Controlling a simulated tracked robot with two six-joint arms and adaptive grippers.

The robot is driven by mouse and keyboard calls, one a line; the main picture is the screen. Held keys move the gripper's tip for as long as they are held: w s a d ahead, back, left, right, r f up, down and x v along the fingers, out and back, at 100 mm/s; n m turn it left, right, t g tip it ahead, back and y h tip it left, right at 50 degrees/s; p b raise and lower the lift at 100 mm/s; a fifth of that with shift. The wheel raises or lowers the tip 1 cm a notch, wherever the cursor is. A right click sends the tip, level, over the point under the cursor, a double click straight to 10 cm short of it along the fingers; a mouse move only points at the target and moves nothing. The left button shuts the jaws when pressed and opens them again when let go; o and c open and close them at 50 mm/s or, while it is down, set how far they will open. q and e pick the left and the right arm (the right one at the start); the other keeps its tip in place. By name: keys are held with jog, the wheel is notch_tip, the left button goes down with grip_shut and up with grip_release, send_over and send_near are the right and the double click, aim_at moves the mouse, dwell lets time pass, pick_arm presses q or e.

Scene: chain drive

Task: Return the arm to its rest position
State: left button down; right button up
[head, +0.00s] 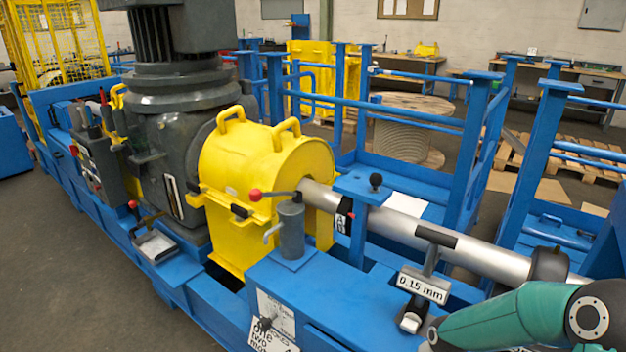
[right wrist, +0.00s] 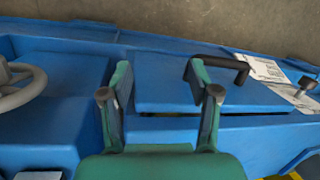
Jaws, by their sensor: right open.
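My right arm, green with dark joints, comes into the head view at the lower right, over the blue frame. Its gripper is not clearly seen there. In the right wrist view my right gripper (right wrist: 160,72) is open, with its two green fingers spread wide and nothing between them. Below the fingers lies a blue panel (right wrist: 165,82) of the machine frame. A black handle (right wrist: 228,62) passes behind the right fingertip; I cannot tell whether they touch. My left gripper is in neither view.
The long steel shaft (head: 400,228) runs from the yellow guard (head: 232,160) towards my right arm. A "0.15 mm" tag (head: 423,287) stands beside it. Blue railings (head: 470,130) rise behind. A grey handwheel (right wrist: 22,84) is left of my right gripper. Concrete floor lies beyond the frame.

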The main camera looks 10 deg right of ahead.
jog(key=s+a+f+n+y+b, duration=0.1)
jog(key=s+a+f+n+b, duration=0.15)
jog(key=s+a+f, duration=0.4)
jog(key=s+a+f+n+b, duration=0.1)
jog(key=s+a+f+n, duration=0.25)
jog(key=a+f, duration=0.6)
notch_tip(320, 180, up, 13)
jog(key=d+m+p, duration=0.1)
jog(key=p, duration=1.3)
jog(key=shift+s+d+t, duration=0.25)
jog(key=shift+d+t, duration=0.05)
jog(key=shift+r, duration=0.1)
